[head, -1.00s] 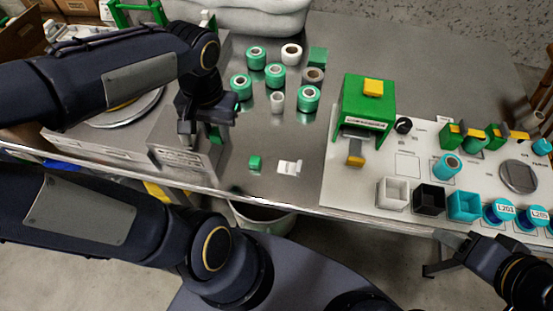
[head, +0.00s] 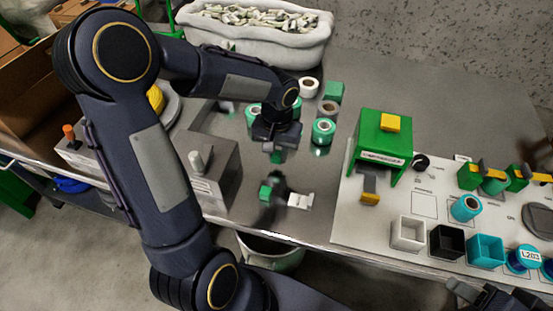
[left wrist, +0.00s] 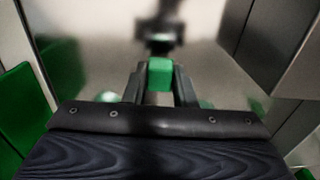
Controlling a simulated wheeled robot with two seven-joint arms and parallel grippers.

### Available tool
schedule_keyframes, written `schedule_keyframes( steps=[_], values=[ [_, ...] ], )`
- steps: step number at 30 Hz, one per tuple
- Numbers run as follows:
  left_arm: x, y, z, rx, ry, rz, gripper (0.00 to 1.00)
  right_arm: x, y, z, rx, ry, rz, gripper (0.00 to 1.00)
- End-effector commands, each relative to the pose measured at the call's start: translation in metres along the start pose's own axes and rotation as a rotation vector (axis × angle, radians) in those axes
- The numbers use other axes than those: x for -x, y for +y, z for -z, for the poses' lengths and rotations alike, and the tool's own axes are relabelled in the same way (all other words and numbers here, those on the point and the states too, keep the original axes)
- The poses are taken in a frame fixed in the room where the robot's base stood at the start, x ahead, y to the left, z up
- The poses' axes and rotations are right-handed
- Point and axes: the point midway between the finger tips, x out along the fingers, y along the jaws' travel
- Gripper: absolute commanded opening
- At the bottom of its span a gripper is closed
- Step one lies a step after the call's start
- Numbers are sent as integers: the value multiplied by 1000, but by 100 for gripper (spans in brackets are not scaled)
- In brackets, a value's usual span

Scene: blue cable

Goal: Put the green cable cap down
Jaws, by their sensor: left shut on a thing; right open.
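My left gripper (head: 277,152) is above the steel table, pointing down and shut on a small green cable cap (head: 278,157). In the left wrist view the green cap (left wrist: 160,73) sits between the two dark fingertips (left wrist: 160,85), with a blurred dark reflection in the shiny surface beyond it. My right gripper (head: 468,292) is at the bottom right, open and partly cut off.
Green and white tape rolls (head: 323,131) stand behind and right of the left gripper, partly hidden by the arm. A green machine (head: 382,135) stands on a white board with small bins (head: 446,242). A grey box (head: 215,180) is to the left.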

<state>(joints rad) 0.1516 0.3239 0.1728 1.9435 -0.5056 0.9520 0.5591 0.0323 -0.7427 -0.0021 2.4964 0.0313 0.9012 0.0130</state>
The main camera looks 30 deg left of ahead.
Motion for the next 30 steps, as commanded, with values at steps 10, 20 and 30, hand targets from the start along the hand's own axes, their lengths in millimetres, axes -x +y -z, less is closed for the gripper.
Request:
schedule_keyframes(
  steps=[10,20,30],
  values=[
    [-28,-1,-1,1,-1,0,4,-5,2,-2,0,0,0,46],
    [-31,-1,-1,1,-1,0,37,-7,3,-4,0,0,0,46],
    [-30,-1,-1,1,-1,0,46,-7,3,-3,0,0,0,46]
  ],
)
